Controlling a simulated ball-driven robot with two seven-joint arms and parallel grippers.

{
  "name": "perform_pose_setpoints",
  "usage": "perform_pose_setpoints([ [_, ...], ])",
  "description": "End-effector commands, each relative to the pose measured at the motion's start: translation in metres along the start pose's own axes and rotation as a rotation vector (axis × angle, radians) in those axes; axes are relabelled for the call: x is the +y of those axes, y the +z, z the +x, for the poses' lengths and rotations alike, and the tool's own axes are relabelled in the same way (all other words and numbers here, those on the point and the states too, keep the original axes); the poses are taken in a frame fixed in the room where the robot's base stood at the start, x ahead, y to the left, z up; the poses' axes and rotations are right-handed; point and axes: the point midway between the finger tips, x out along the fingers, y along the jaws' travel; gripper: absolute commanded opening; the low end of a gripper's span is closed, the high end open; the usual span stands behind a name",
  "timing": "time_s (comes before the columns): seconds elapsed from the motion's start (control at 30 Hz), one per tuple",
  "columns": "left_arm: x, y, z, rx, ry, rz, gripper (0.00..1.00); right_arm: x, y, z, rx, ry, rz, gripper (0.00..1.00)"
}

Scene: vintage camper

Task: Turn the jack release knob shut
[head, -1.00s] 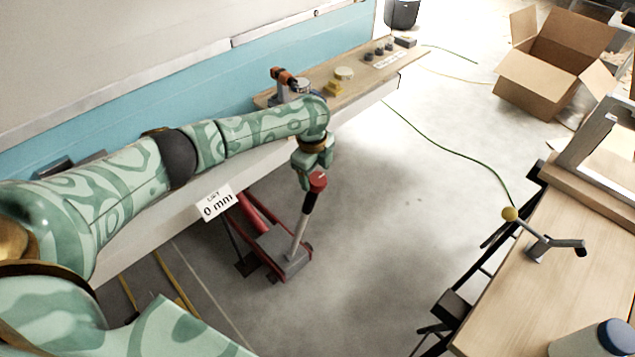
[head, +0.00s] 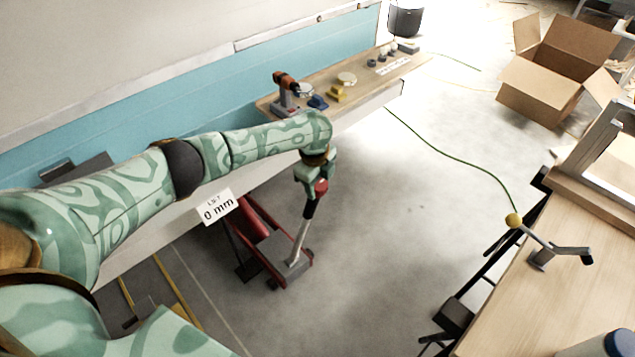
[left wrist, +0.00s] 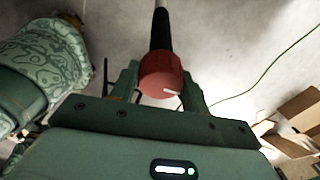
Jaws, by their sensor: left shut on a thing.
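The jack release knob (head: 321,186) is red and sits at the top of the jack's handle (head: 301,238), a grey rod with a black grip that leans up to the right from the floor jack (head: 270,246). My left gripper (head: 318,184) is at the knob, with its fingers on either side. In the left wrist view the red knob (left wrist: 160,80), with a pale mark on its face, sits between the fingers, and the gripper is shut on it. A sign (head: 217,206) by the jack reads 0 mm. My right gripper is not in view.
A long bench (head: 366,86) with an orange-and-grey tool (head: 285,84) and small parts runs along the blue wall behind my arm. A wooden table (head: 535,300) stands at the right. A green cable (head: 440,150) crosses the floor, which is otherwise clear between them.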

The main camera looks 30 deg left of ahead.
Motion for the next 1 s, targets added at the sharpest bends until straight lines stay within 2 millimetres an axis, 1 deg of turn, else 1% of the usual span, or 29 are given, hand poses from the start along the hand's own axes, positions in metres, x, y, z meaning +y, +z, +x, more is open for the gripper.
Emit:
perform_pose_setpoints([
  [0.17, 0.001, -0.001, -0.003, -0.003, -0.016, -0.063, 0.23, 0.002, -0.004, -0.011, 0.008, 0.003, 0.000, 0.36],
  [0.37, 0.001, -0.001, -0.005, -0.009, -0.051, -0.202, 0.23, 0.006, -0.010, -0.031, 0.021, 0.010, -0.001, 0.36],
  [0.7, 0.002, -0.002, -0.004, -0.026, -0.129, -0.511, 0.23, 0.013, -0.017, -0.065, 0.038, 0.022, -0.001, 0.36],
  [1.0, 0.003, -0.003, -0.003, -0.041, -0.198, -0.787, 0.23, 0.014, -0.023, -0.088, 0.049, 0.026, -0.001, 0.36],
])
